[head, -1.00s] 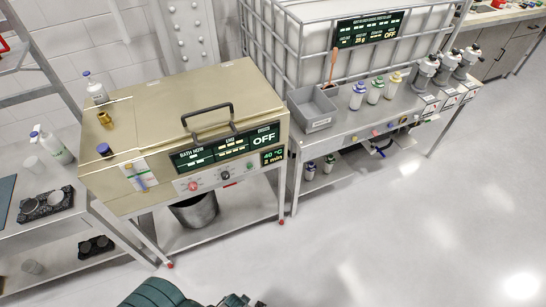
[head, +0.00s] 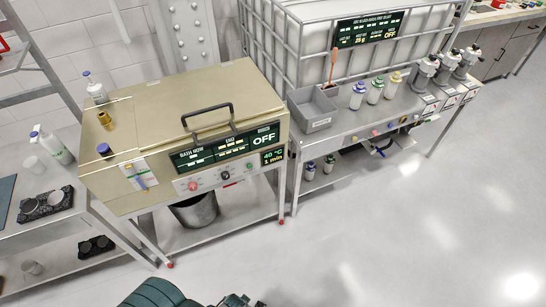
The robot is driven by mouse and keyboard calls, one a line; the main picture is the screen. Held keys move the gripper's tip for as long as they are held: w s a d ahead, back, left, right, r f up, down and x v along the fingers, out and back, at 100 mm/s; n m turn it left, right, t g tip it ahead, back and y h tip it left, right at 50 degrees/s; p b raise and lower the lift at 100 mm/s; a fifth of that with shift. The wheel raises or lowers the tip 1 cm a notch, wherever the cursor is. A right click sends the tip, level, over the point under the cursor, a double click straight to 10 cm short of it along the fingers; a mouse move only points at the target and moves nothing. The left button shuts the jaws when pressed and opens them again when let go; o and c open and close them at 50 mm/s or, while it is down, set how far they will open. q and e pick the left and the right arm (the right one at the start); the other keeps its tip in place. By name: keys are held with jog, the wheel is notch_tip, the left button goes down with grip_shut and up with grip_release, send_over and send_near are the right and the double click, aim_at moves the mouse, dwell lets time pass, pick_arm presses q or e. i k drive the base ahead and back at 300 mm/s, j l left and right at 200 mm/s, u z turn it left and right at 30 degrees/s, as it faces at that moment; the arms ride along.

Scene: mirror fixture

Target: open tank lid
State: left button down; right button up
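The tank (head: 130,190) is a beige metal box on a steel stand at left centre in the head view. Its lid (head: 200,95) is a flat beige panel lying down, closed. A dark bar handle (head: 207,115) stands near the lid's front edge. A front panel (head: 235,146) reads OFF, with a small display of 40 °C and 1 min beside it. Dark green parts of my own body show at the bottom edge, well apart from the tank. I cannot make out either gripper, and nothing touches the handle.
A bench right of the tank holds a grey bin (head: 313,110), several capped bottles (head: 357,96) and grey machines (head: 425,72). A caged white container (head: 310,45) stands behind. A side table with a white bottle (head: 55,148) is at left. The floor in front (head: 370,240) is clear.

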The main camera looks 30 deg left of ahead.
aim_at(172, 110)
jog(key=u, duration=1.45)
